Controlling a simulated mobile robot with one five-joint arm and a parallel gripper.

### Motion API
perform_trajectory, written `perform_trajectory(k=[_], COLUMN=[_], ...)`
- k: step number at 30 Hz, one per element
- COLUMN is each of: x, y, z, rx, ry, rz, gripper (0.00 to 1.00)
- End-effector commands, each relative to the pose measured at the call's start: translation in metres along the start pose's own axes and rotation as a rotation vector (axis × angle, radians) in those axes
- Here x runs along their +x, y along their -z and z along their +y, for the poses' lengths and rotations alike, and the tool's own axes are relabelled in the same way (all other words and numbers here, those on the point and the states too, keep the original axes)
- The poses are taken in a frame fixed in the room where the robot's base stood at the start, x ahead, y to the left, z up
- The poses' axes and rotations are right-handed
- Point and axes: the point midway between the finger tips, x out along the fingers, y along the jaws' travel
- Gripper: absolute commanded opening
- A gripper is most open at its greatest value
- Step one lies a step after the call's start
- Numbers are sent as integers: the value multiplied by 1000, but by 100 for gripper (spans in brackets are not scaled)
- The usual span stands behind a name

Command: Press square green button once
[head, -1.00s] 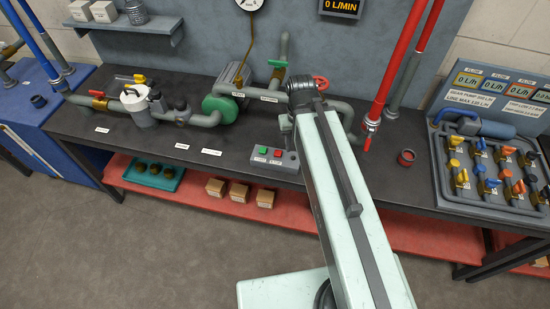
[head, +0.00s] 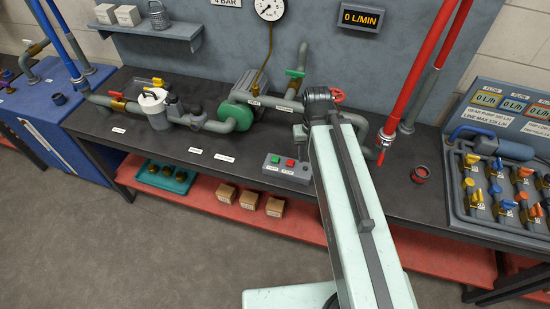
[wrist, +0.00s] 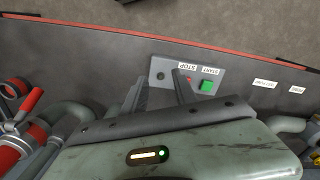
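The square green button (head: 275,159) sits on the left of a grey control box (head: 287,173) at the bench's front edge, beside a red button (head: 290,163). In the wrist view the green button (wrist: 206,86) is by the START label, right of my gripper (wrist: 160,88). The red button (wrist: 188,79) by the STOP label is partly hidden by the right finger. My gripper's fingers are apart with nothing between them, in front of the box in that view. I cannot tell their height above it. In the head view my arm hides most of the gripper.
A green pump (head: 236,117) and grey pipes stand behind the box. A red upright pipe (head: 420,75) and a red ring (head: 421,174) are to the right. A valve panel (head: 480,205) is at far right.

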Motion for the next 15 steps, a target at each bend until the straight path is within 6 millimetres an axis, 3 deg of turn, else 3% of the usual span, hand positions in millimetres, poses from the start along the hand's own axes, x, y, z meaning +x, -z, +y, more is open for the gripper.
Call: perform_trajectory(k=[1,3,4,15], x=[0,0,0,0], y=[0,0,0,0], z=[0,0,0,0], rx=[0,0,0,0], ry=[0,0,0,0], rz=[0,0,0,0], gripper=[23,4,0,0])
